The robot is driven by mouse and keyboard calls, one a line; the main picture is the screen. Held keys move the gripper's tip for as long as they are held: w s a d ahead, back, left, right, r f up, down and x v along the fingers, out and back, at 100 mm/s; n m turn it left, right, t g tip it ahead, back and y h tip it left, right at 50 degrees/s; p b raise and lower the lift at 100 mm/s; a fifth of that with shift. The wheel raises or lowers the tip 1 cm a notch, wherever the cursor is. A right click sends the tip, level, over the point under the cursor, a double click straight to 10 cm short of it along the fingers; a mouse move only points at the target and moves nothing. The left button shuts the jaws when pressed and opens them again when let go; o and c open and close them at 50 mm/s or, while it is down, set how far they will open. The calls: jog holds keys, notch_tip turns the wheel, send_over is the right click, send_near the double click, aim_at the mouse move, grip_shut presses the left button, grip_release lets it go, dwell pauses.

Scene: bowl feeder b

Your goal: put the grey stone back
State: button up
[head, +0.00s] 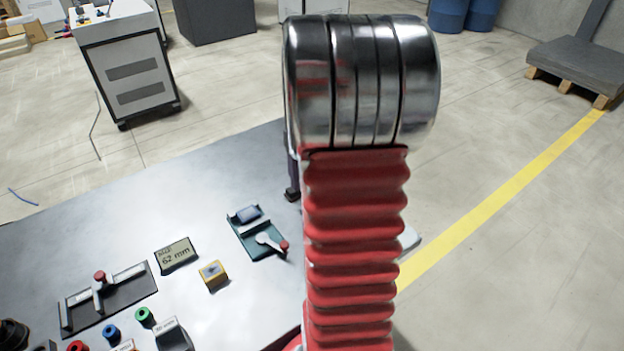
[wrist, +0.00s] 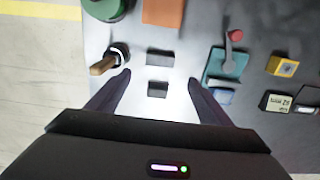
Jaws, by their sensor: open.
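Two small dark grey blocks lie on the metal table in the wrist view: a farther grey block (wrist: 160,57) and a nearer grey block (wrist: 158,89). I cannot tell which is the grey stone. My gripper (wrist: 160,80) is open and empty, its dark fingers apart to either side of the nearer block, seen from above. I cannot tell the height of the fingertips over the table.
Right of the fingers is a teal clamp fixture (wrist: 226,66) with a red-knobbed lever, also in the head view (head: 258,238). A wooden-handled tool (wrist: 104,65) lies left. An orange block (wrist: 163,12) and a green round thing (wrist: 105,8) are beyond. A yellow box (head: 213,275) stands near the display (head: 176,256).

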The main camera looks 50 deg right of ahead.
dwell(0.8)
jog(key=a+r+t, duration=0.1)
jog(key=a+r, duration=0.2)
jog(key=a, duration=0.4)
jog(key=w+a+r+n+t+h, duration=0.1)
jog(key=a+r, duration=0.2)
jog(key=a, duration=0.3)
jog(key=a+r+t, duration=0.1)
jog(key=a+r, duration=0.2)
jog(key=a, duration=0.4)
jog(key=s+a+n+t, duration=0.1)
jog(key=s+a, duration=0.3)
jog(key=a, duration=0.3)
jog(key=s+a+r+n+t+y, duration=0.1)
jog(key=s+a, duration=0.3)
jog(key=a, duration=0.4)
jog(key=shift+r+t, duration=0.3)
jog(key=shift+c, duration=0.5)
